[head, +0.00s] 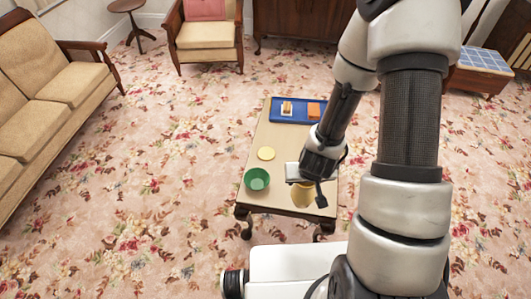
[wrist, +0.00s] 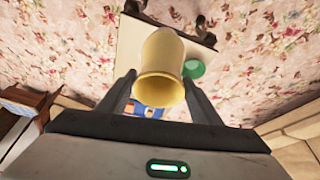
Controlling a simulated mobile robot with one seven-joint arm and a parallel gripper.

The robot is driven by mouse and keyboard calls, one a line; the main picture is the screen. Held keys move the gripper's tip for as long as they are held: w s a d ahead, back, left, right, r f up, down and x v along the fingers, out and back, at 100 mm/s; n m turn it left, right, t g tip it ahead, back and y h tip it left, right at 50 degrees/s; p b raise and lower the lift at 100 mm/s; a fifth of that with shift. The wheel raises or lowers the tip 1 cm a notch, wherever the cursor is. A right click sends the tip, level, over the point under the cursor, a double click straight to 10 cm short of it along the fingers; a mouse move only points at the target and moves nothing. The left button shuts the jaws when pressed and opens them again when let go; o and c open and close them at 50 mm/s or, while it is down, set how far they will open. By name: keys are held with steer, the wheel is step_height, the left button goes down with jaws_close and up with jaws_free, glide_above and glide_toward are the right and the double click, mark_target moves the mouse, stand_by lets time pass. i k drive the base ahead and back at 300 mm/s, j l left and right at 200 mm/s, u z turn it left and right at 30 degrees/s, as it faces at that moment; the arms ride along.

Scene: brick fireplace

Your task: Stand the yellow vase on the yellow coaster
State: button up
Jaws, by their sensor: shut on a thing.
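The yellow vase (head: 302,196) is at the near right part of the low table, partly hidden by my gripper (head: 307,185). In the wrist view the vase (wrist: 162,50) lies between my two fingers (wrist: 160,80), its flared rim toward the camera. My gripper is shut on it. I cannot tell whether its base touches the table. The yellow coaster (head: 266,153) is a flat round disc on the table, bare, to the left of and beyond the vase. I cannot make out the coaster in the wrist view.
A green bowl (head: 257,179) stands at the table's near left, just nearer than the coaster. A blue tray (head: 290,118) with small orange and white items lies at the table's far end. The wooden table (head: 262,134) is bare between tray and coaster. A sofa (head: 50,95) stands far left.

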mark_target(267, 154)
steer(key=j+z, duration=0.4)
steer(key=j, duration=0.55)
steer(key=j+z, duration=0.35)
steer(key=j, duration=0.6)
steer(key=j+z, duration=0.4)
steer(key=j, duration=0.55)
steer(key=i+j+z, duration=0.1)
steer(key=j+z, duration=0.15)
steer(key=j, duration=0.2)
steer(key=j+z, duration=0.2)
steer(key=j, duration=0.3)
steer(key=i+j+z, duration=0.25)
steer(key=j+z, duration=0.2)
steer(key=j, duration=0.25)
steer(key=i+j+z, duration=0.25)
steer(key=j, duration=0.2)
steer(key=k, duration=0.05)
